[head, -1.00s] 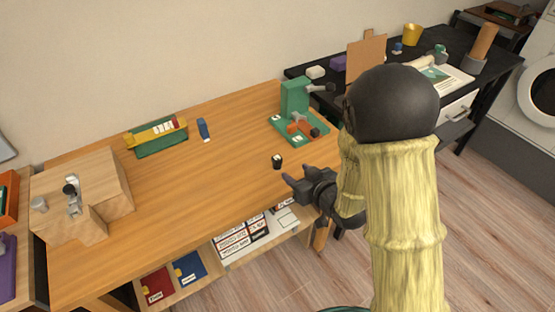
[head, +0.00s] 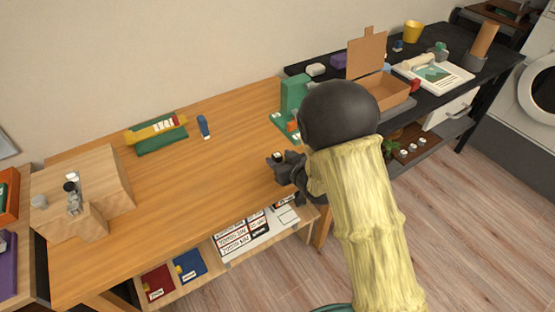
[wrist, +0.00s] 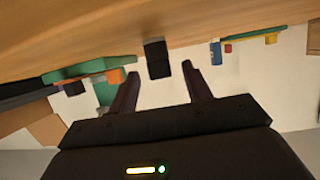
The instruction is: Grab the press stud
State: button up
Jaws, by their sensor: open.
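The press stud (head: 278,156) looks like a small black block with a pale top, standing near the front edge of the wooden table (head: 150,215). In the head view my gripper (head: 276,168) is right beside it, and its lower part is hidden behind a finger. In the wrist view the black stud (wrist: 157,58) shows at the fingertips, in line with the gap between the two fingers. My gripper (wrist: 160,75) is open there, and nothing is held between the fingers.
A green stand (head: 294,95) is behind my gripper, partly hidden by my arm. A blue piece (head: 203,126) and a green tray (head: 160,138) lie farther back. A wooden stepped block (head: 95,190) is at left. The table middle is clear.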

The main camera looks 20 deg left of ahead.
jog(key=x, duration=0.2)
jog(key=shift+w+a+f, duration=0.1)
jog(key=shift+w+a, duration=0.05)
jog(key=shift+a, duration=0.1)
jog(key=shift+c, duration=0.4)
jog(key=c, duration=1)
